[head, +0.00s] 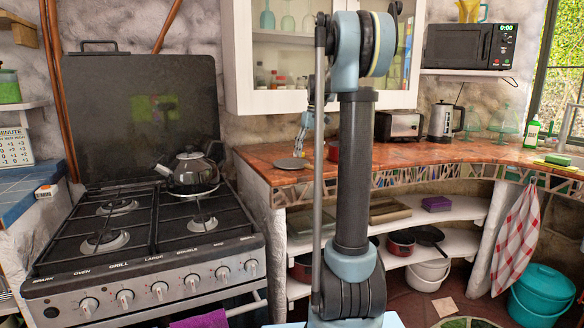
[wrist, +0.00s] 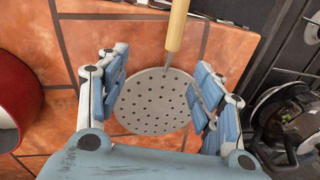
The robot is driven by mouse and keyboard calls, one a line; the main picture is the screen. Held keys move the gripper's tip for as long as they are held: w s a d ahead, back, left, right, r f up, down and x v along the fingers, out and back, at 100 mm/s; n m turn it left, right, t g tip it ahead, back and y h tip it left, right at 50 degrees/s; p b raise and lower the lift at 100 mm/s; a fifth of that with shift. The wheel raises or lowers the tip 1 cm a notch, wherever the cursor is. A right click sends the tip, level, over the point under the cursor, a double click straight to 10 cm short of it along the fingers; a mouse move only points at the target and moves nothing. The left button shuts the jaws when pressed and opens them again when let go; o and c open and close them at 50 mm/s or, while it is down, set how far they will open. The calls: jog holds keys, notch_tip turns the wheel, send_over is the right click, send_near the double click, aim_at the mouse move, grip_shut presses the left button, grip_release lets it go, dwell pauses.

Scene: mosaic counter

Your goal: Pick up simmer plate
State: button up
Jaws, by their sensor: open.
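The simmer plate (wrist: 152,103) is a grey round disc with many small holes and a pale wooden handle (wrist: 177,25). It lies flat on the orange tiled counter, and in the head view it shows as a small grey disc (head: 291,163) near the counter's left end. My gripper (wrist: 160,68) is open, with one blue finger on each side of the disc in the wrist view. Nothing is held between the fingers. In the head view my gripper (head: 301,140) is above the plate, partly hidden by my arm. I cannot tell whether the fingers touch the disc.
A red pot (wrist: 18,105) stands on the counter left of my gripper in the wrist view. A kettle (head: 190,172) sits on the stove (head: 135,230), left of the counter. A cabinet (head: 270,65) hangs above.

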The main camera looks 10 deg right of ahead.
aim_at(303, 171)
jog(key=f, duration=0.2)
jog(key=a+f, duration=0.1)
jog(key=shift+w+a+f, duration=0.1)
jog(key=shift+w+f, duration=0.1)
jog(key=shift+f, duration=0.15)
jog(key=shift+s+a+f, duration=0.1)
jog(key=shift+f, duration=0.6)
grip_shut()
